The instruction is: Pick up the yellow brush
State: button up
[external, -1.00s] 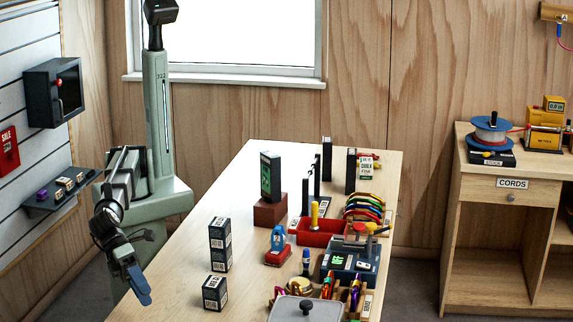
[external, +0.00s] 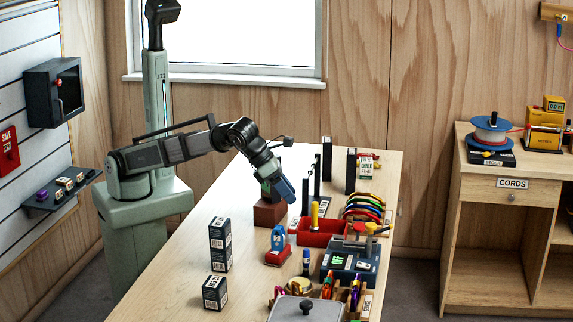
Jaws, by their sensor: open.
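A yellow upright object (external: 314,216), which looks like the yellow brush, stands in the red tray (external: 324,240) on the table; its bristles cannot be made out. My gripper (external: 287,193) is up and to the left of it in the picture, pointing down and right, apart from it. The gripper is open with nothing visible in it, though its fingers are small in this view.
Black posts (external: 305,194) stand just behind the tray, and coloured loops (external: 364,207) are to its right. A dark device (external: 350,262) and a blue-and-red item (external: 278,246) stand in front. The table's left part (external: 190,270) is mostly clear, apart from dark boxes (external: 219,245).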

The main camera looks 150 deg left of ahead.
aim_at(314, 222)
jog(key=s+a+m, duration=0.1)
jog(key=s+a, duration=0.3)
jog(key=a, duration=0.1)
jog(key=shift+g, duration=0.4)
jog(key=x, duration=1.3)
jog(key=shift+w+d, duration=0.2)
jog(key=shift+d, duration=0.1)
grip_shut()
